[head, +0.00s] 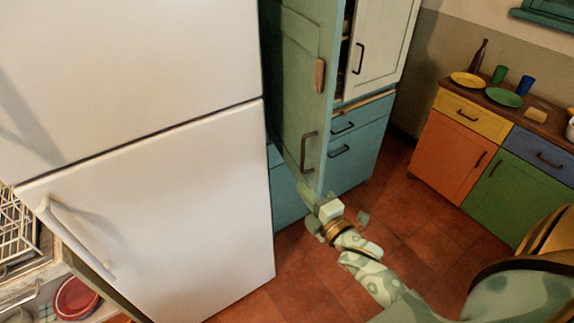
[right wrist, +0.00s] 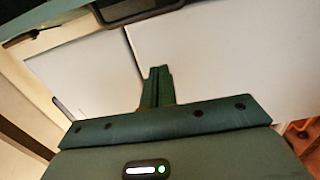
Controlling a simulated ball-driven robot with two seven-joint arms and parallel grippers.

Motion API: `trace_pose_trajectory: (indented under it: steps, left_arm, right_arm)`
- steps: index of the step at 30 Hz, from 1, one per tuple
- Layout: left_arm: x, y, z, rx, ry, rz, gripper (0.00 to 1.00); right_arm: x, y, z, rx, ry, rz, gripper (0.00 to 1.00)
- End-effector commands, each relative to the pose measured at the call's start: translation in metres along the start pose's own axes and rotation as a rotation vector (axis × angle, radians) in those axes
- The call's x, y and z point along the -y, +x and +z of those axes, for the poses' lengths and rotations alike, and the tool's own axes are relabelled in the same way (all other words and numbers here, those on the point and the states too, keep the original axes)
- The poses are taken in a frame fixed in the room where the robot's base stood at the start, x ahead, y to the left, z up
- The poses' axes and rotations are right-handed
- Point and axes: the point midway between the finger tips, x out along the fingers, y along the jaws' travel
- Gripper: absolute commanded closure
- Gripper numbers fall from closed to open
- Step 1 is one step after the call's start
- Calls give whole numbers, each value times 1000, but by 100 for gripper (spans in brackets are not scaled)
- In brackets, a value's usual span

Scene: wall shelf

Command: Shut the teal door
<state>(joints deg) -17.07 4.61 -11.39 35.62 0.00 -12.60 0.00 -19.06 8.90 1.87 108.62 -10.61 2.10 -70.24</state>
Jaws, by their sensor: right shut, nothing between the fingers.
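The teal door (head: 297,75) stands wide open at the centre of the head view, beside the white fridge. It has a dark handle (head: 308,152) near its lower part. My right gripper (head: 313,197) is at the door's lower edge, just below the handle; I cannot tell whether it touches the door. Its fingers are shut together and empty in the right wrist view (right wrist: 158,85). A dark handle (right wrist: 135,10) shows at the top of that view, ahead of the fingertips and apart from them. My left gripper is not in view.
The white fridge (head: 150,170) fills the left side. Behind the door are the cabinet's cream door (head: 385,40) and blue drawers (head: 350,150). A coloured sideboard (head: 455,155) with plates and cups stands at right. Red floor (head: 390,215) is free between.

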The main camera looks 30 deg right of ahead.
Motion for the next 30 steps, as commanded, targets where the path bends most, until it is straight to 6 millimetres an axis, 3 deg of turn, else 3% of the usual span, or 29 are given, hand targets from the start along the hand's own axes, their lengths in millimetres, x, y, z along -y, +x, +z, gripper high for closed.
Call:
trace_pose_trajectory:
  steps: [5, 17, 24, 30]
  left_arm:
    - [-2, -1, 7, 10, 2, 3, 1]
    - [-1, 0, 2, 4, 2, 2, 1]
    - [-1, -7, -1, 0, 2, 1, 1]
    - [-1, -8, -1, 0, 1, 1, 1]
  right_arm:
    - [0, 17, 0, 0, -14, 0, 100]
    - [0, 100, 0, 0, -12, 0, 100]
    - [0, 89, 30, 0, -14, -4, 100]
    - [1, 86, 38, 0, -12, -3, 100]
